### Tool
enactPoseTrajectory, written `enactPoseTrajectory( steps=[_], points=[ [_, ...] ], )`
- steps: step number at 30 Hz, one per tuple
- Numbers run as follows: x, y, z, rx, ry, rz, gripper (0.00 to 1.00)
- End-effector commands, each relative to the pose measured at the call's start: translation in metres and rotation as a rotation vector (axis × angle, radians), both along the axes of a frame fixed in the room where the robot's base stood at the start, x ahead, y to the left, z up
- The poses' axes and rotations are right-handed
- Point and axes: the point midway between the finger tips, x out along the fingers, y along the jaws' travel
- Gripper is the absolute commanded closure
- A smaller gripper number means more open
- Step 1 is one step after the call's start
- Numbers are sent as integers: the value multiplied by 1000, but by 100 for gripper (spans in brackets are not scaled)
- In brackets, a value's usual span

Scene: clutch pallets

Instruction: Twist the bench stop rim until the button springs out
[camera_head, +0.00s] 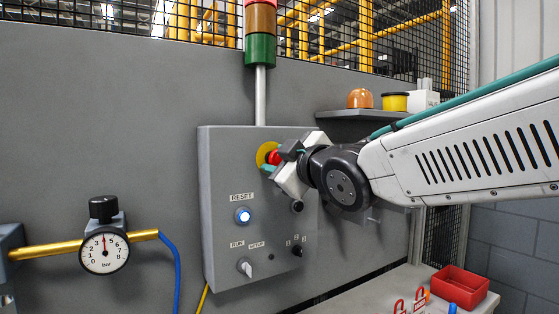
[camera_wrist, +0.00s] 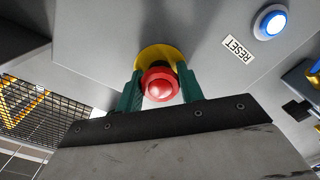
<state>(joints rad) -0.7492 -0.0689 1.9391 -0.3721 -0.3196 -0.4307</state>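The bench stop has a red mushroom button (camera_head: 275,157) on a yellow round plate (camera_head: 263,152), near the top of the grey control box. In the wrist view the red button (camera_wrist: 160,86) sits in the middle, with the yellow plate (camera_wrist: 157,54) behind it. My gripper (camera_head: 279,160) is at the button, and its green fingers (camera_wrist: 160,88) stand one on each side of the rim. No clear gap shows between the fingers and the rim, so they appear closed on it. Part of the button is hidden by my gripper in the head view.
The grey control box (camera_head: 225,200) also carries a lit blue RESET button (camera_head: 243,215) and a RUN/SETUP knob (camera_head: 245,267). A signal tower (camera_head: 260,50) rises above. A shelf (camera_head: 350,114) stands at right. A pressure gauge (camera_head: 104,250) is at left.

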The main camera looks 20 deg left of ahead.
Motion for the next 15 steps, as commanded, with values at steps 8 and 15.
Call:
enactPoseTrajectory(
  steps=[8, 15],
  points=[
    [0, 0, 0, 5, 6, 0, 85],
    [0, 0, 0, 60, 71, 0, 85]
  ],
)
